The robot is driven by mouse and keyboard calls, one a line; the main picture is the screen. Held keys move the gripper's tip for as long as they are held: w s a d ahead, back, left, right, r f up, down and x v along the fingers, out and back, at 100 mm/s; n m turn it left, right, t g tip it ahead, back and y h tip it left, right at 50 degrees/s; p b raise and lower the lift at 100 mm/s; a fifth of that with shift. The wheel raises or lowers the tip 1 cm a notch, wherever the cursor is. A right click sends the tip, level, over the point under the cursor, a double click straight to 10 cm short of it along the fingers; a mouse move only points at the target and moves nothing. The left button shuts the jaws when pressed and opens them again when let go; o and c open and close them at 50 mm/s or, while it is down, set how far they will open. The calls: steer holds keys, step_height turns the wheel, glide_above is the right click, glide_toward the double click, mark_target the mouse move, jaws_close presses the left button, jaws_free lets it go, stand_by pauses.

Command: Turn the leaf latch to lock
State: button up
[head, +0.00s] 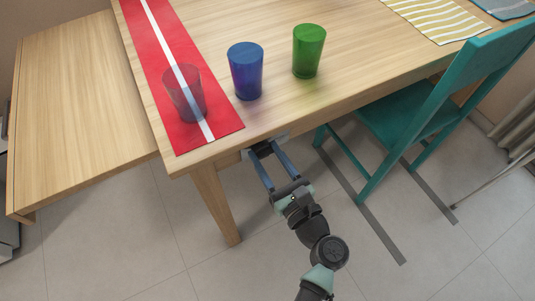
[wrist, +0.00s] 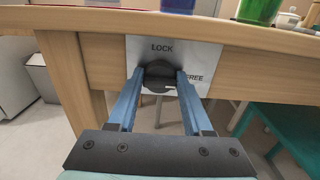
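The leaf latch is a dark round knob (wrist: 159,76) on a pale plate (wrist: 203,60) under the table edge. The plate reads LOCK above the knob and FREE to its lower right. A pale mark on the knob's lower right seems to face FREE. My gripper (wrist: 161,73) has its two blue fingers apart, one on each side of the knob; whether they touch it is unclear. In the head view my gripper (head: 264,151) reaches the table's front edge, and the knob is hidden there.
A wooden leaf (head: 85,75) lies left of the table (head: 215,20). On the table are a red runner (head: 150,70), a clear cup (head: 185,92), a blue cup (head: 246,72) and a green cup (head: 308,50). A table leg (head: 215,205) and teal chair (head: 390,120) flank my gripper.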

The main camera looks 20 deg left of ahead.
jaws_close()
steer(key=shift+n, duration=0.4)
steer(key=n, duration=0.2)
steer(key=shift+f+n+b, duration=0.1)
steer(key=shift+n+b, duration=0.3)
steer(key=n+b, duration=0.1)
steer(key=n, duration=0.2)
steer(key=shift+s+n, duration=0.1)
steer(key=shift+n, duration=0.3)
steer(key=n+b, duration=0.3)
steer(key=n, duration=0.2)
steer(key=n+b, duration=0.3)
steer(key=n, duration=0.2)
steer(key=shift+a+f, duration=0.1)
steer(key=shift+f, duration=0.1)
steer(key=shift+n, duration=0.4)
